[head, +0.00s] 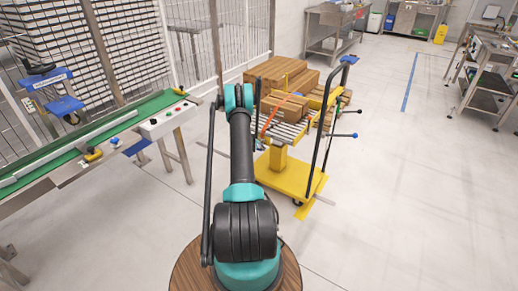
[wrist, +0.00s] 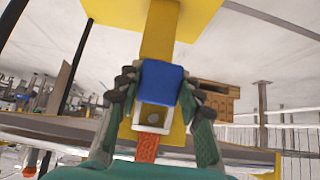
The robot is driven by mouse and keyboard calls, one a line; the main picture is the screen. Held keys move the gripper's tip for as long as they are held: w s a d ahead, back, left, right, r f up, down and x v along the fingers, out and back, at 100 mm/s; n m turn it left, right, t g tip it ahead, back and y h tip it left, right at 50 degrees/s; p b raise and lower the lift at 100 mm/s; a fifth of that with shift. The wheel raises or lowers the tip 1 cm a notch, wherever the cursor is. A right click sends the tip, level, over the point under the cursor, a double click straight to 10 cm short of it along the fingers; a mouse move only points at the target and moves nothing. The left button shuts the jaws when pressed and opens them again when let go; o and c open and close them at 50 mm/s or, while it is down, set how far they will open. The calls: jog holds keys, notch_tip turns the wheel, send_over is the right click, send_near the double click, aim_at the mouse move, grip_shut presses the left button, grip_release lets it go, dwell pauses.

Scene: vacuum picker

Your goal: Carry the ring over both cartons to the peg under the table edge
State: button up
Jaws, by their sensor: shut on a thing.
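My gripper (wrist: 160,85) shows in the wrist view with its two dark-padded fingers closed on either side of a blue block (wrist: 162,82). A pale plate with a round hole (wrist: 152,116) and an orange strip (wrist: 147,147) line up below the block. I cannot make out a ring shape there. In the head view my arm hides the gripper. Brown cartons (head: 291,109) sit on a roller table, with a larger carton stack (head: 282,70) behind. An orange curved strip (head: 269,121) shows beside the nearer carton. I cannot make out the peg.
The roller table (head: 285,130) stands on a yellow base (head: 285,178) with dark upright bars and blue-tipped levers (head: 354,135). A green conveyor (head: 85,135) with a control box runs at left by a wire fence.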

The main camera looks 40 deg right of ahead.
jog(key=o, duration=1.4)
jog(key=shift+c, duration=0.2)
jog(key=s+a+r+n+y, duration=0.15)
jog(key=s+a+r, duration=0.25)
jog(key=a+r, duration=0.6)
jog(key=s+a+r+n+t+y, duration=0.1)
jog(key=s+a+r+n, duration=0.3)
jog(key=a+r, duration=0.65)
jog(key=s+a+r+n+y, duration=0.1)
jog(key=s+a+r, duration=0.4)
jog(key=a+r, duration=0.55)
jog(key=s+a+n+y, duration=0.2)
jog(key=s+a+n, duration=0.1)
jog(key=s+a, duration=0.7)
jog(key=s+a+r+n+y, duration=0.1)
jog(key=s+a+n, duration=0.3)
jog(key=s+a, duration=0.6)
jog(key=s+y, duration=0.1)
jog(key=s, duration=0.6)
jog(key=shift+s+r+y, duration=0.2)
jog(key=shift+r+y, duration=0.1)
jog(key=shift+y, duration=0.05)
